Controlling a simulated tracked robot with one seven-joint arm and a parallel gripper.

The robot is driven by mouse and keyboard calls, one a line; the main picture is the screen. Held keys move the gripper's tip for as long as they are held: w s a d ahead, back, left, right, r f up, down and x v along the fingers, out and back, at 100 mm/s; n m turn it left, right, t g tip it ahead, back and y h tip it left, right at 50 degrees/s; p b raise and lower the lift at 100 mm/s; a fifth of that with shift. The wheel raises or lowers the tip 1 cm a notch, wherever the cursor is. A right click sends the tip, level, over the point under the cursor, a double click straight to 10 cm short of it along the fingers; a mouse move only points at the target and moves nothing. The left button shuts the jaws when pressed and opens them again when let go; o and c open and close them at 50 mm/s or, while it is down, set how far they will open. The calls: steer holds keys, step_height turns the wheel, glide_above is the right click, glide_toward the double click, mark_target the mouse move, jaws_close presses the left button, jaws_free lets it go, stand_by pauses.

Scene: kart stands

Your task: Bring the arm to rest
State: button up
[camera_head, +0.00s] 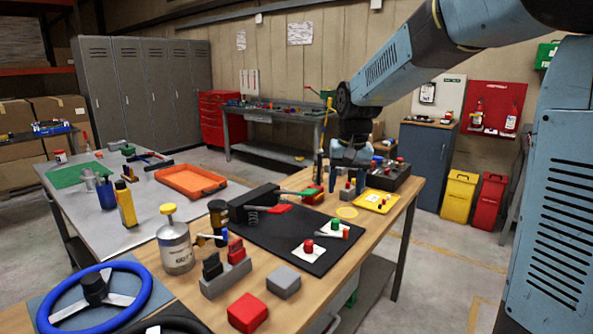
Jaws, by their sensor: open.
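My arm comes in from the upper right and bends down at its far joint. My gripper (350,158) is at its end, above the far part of the wooden bench (340,262), close behind several small upright pieces. Its fingers are small and partly hidden among those pieces, and I see nothing held between them. I cannot tell whether it touches anything.
Below lie a black mat (305,259) with red and green knobs, a yellow tray (378,200) and a dark box (392,180).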

steer(key=s+d+r+t, duration=0.1)
steer(key=s+d, duration=0.4)
steer(key=s, duration=0.7)
steer(key=s+d+r+t, duration=0.2)
steer(key=s+d, duration=0.4)
steer(key=s, duration=0.7)
steer(key=shift+s+n+t+h, duration=0.3)
steer(key=shift+n+t, duration=0.1)
steer(key=shift+t, duration=0.2)
steer(key=shift+d+r, duration=0.1)
